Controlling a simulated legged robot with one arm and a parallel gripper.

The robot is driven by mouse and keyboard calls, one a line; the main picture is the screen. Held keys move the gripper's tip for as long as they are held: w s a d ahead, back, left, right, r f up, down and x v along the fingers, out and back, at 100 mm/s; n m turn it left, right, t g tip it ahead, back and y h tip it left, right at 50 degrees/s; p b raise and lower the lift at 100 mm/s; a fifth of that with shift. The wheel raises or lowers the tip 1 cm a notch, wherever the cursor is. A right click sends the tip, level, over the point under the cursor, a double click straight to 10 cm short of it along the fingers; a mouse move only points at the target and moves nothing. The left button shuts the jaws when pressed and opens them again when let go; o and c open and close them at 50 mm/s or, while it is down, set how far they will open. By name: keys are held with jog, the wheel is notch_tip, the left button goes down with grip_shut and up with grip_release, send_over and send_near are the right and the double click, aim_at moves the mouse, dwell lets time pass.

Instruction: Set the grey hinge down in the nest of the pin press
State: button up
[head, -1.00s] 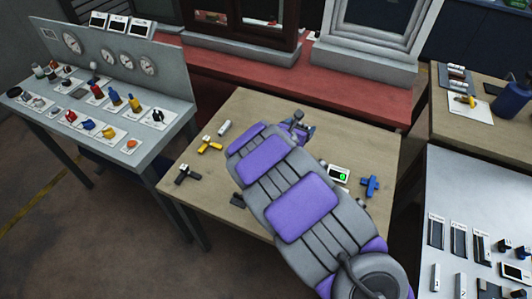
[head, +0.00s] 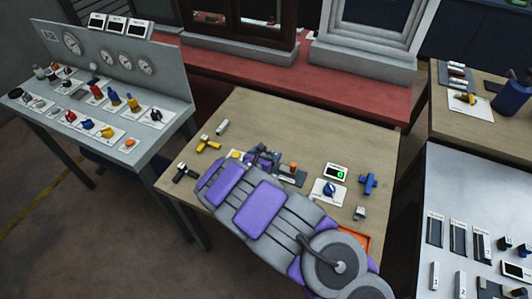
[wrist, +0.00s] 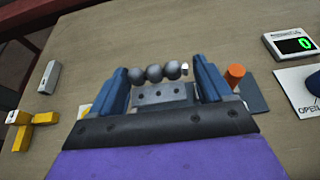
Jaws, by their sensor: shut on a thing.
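The grey hinge, with its round knuckles (wrist: 155,73) and a plate with holes, sits between the blue fingers of my gripper (wrist: 160,88) in the wrist view. My gripper is shut on it. A small white end shows at the right of the knuckles. The pin press, with an orange cylinder (wrist: 235,75) on a dark grey base, is just right of my right finger. In the head view, my gripper (head: 262,155) is left of the press base (head: 293,180). The nest is not clearly visible, and I cannot tell whether the hinge touches it.
A counter (head: 336,172) reads 0 to the right, above a card with a blue knob (head: 329,187). A blue piece (head: 369,183), a small grey block (head: 359,213) and an orange tray (head: 363,240) are farther right. Yellow (head: 208,144) and black (head: 185,172) pieces lie left.

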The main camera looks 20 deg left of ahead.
jog(key=a+f, duration=0.1)
jog(key=a+f+b, duration=0.1)
jog(key=f, duration=0.1)
jog(key=shift+d+f, duration=0.15)
jog(key=shift+f, duration=0.05)
jog(key=shift+d+f+b, duration=0.4)
jog(key=shift+d+f, duration=0.15)
jog(key=shift+d, duration=0.1)
jog(key=shift+f, duration=0.25)
jog(key=shift+a+f+b, duration=0.3)
jog(key=shift+a+f, duration=0.3)
jog(key=shift+f, duration=0.1)
jog(key=shift+d, duration=0.15)
jog(key=o, duration=0.8)
jog(key=shift+d+r, duration=0.15)
jog(key=shift+d, duration=0.1)
jog(key=shift+o, duration=0.8)
jog(key=shift+a, duration=0.1)
